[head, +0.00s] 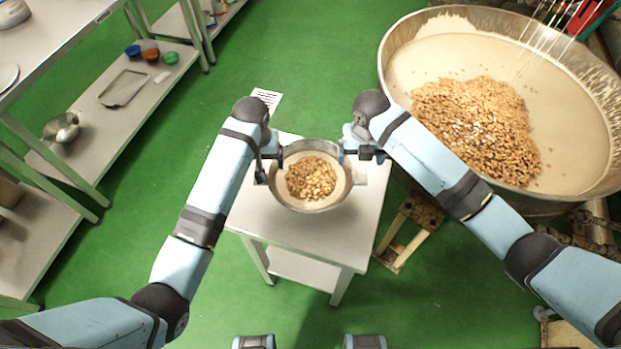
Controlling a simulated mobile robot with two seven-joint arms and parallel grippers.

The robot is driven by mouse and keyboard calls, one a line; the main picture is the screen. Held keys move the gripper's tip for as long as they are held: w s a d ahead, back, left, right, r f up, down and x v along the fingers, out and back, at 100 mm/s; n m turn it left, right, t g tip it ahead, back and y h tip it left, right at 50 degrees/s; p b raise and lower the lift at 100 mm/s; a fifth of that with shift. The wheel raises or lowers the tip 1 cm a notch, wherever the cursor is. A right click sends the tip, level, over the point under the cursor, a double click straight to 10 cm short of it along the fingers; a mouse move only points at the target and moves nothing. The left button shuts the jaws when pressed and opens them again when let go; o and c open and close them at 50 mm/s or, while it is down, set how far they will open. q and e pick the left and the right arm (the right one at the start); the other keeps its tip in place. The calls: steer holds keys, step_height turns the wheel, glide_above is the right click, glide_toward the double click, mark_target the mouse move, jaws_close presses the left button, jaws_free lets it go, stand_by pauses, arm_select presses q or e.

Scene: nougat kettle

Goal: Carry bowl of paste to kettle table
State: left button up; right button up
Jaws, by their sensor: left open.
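The metal bowl of paste (310,205) holds pale paste with a heap of nuts on top. It stands on a small light-topped table (300,232) in the middle of the head view. My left gripper (268,163) is open at the bowl's left rim. My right gripper (363,156) is at the bowl's upper right rim; its fingers are small and partly hidden, so I cannot tell whether they are closed on the rim. The large kettle (388,62) at the upper right holds pale paste and a big pile of nuts.
A wooden stool (410,232) stands between the table and the kettle. Metal shelves at the left carry small coloured bowls (151,55), a tray (124,88) and a metal bowl (61,128). Green floor (190,120) is clear between the shelves and the table.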

mark_target(358, 172)
arm_select(q)
step_height(358, 172, down, 8)
steer(key=shift+r, duration=0.2)
arm_select(e)
step_height(358, 172, down, 8)
steer(key=shift+r, duration=0.2)
arm_select(q)
steer(key=shift+a, duration=0.15)
jaws_close()
arm_select(e)
steer(key=shift+d, duration=0.1)
jaws_close()
arm_select(q)
steer(key=shift+w, duration=0.1)
arm_select(e)
steer(key=shift+w+d, duration=0.1)
